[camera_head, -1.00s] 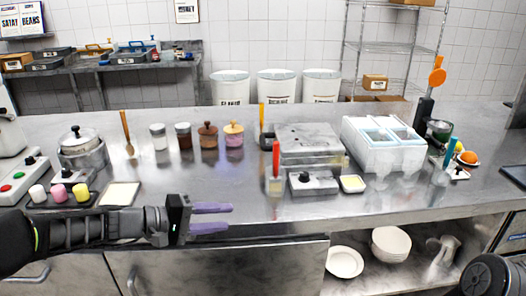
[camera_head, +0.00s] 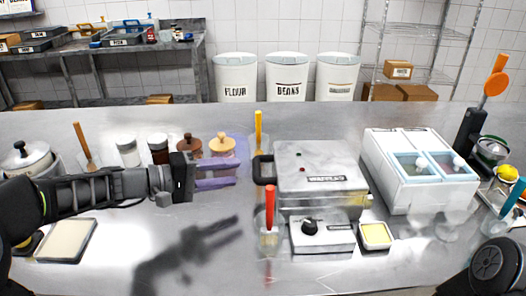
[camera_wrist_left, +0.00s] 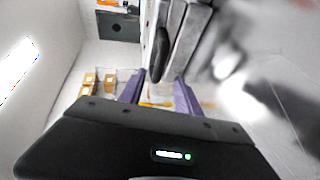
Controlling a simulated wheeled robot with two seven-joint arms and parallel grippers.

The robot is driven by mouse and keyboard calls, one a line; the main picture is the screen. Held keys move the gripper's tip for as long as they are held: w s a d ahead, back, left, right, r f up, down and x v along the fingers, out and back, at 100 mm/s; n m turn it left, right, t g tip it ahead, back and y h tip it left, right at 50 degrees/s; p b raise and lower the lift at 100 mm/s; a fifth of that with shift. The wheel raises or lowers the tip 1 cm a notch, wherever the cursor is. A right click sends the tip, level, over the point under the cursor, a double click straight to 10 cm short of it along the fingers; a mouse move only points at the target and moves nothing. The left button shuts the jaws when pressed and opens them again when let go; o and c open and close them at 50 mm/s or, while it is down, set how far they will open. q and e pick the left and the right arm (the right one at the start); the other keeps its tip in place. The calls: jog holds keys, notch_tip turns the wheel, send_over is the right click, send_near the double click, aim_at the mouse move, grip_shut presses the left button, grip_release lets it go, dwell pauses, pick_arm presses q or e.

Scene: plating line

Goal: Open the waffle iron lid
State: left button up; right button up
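The left wrist view shows the handle (camera_wrist_left: 160,55) and the waffle iron (camera_wrist_left: 188,38) beyond the fingertips. My right gripper is out of view; only part of my right arm shows at lower right.
A control box with a knob (camera_head: 322,235), a red-handled tool (camera_head: 270,208) and a yellow dish (camera_head: 375,235) stand before the waffle iron. Jars (camera_head: 222,150) stand behind my left gripper. A white container (camera_head: 420,175) is to the right.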

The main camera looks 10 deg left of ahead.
aim_at(256, 169)
pick_arm(q)
jog(key=shift+w, duration=0.2)
jog(key=shift+s+r, duration=0.1)
jog(key=x, duration=0.7)
jog(key=shift+w+d+p, duration=0.25)
jog(key=shift+d+p, duration=0.05)
jog(key=shift+p, duration=0.1)
jog(key=shift+c, duration=0.4)
grip_shut()
dwell(0.8)
